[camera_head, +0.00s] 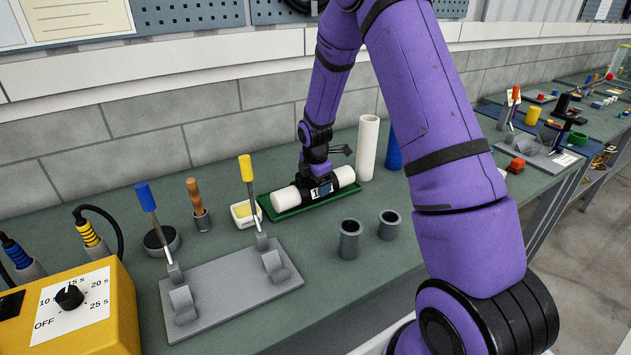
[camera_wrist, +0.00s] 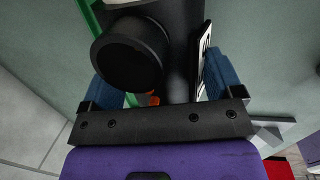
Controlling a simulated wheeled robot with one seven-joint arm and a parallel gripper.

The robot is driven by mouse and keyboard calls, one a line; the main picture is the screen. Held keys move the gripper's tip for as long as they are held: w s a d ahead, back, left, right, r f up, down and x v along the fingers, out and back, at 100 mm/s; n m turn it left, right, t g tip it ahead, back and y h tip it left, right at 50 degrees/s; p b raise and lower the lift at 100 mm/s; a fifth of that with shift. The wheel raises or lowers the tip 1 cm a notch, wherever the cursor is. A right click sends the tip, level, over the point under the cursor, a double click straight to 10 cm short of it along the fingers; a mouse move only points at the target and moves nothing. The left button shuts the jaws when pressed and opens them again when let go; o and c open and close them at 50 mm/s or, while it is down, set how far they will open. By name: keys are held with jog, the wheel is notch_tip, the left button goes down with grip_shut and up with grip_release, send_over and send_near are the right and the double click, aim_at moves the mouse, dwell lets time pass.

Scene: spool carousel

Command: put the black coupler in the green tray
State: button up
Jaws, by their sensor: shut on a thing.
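The black coupler (camera_head: 322,188) carries a white label and sits at my gripper (camera_head: 318,178), over the green tray (camera_head: 290,213). White tube-like ends show on both sides of it; I cannot tell if they are joined to it. In the wrist view the black coupler (camera_wrist: 130,58) lies between the blue pads of my gripper (camera_wrist: 163,88), which is shut on it. The green tray's edge (camera_wrist: 88,14) shows at the upper left there. Whether the coupler rests on the tray floor or is held just above it, I cannot tell.
A white upright tube (camera_head: 367,148) and a blue cylinder (camera_head: 393,150) stand right of the tray. Two grey cups (camera_head: 349,240) are in front. A grey lever fixture (camera_head: 235,285), a small dish (camera_head: 243,214) and a yellow timer box (camera_head: 75,315) are to the left.

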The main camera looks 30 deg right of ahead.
jog(key=o, duration=1.2)
jog(key=shift+o, duration=0.2)
jog(key=s+a+r+m, duration=0.2)
jog(key=s+r, duration=0.2)
jog(key=r, duration=0.7)
jog(key=s+a+r+m, duration=0.1)
jog(key=s+r+m, duration=0.15)
jog(key=r, duration=0.75)
jog(key=s+a+r+m+t, duration=0.1)
jog(key=s+r+m, duration=0.3)
jog(key=s, duration=0.6)
jog(key=s+a+r+m+t, duration=0.1)
jog(key=s+a+r+m, duration=0.2)
jog(key=s, duration=0.7)
jog(key=s+a+r+m+t+y, duration=0.1)
jog(key=s+r+m, duration=0.4)
jog(key=s, duration=0.5)
jog(key=shift+a+r+m, duration=0.4)
jog(key=shift+a+m, duration=0.5)
jog(key=shift+m, duration=0.15)
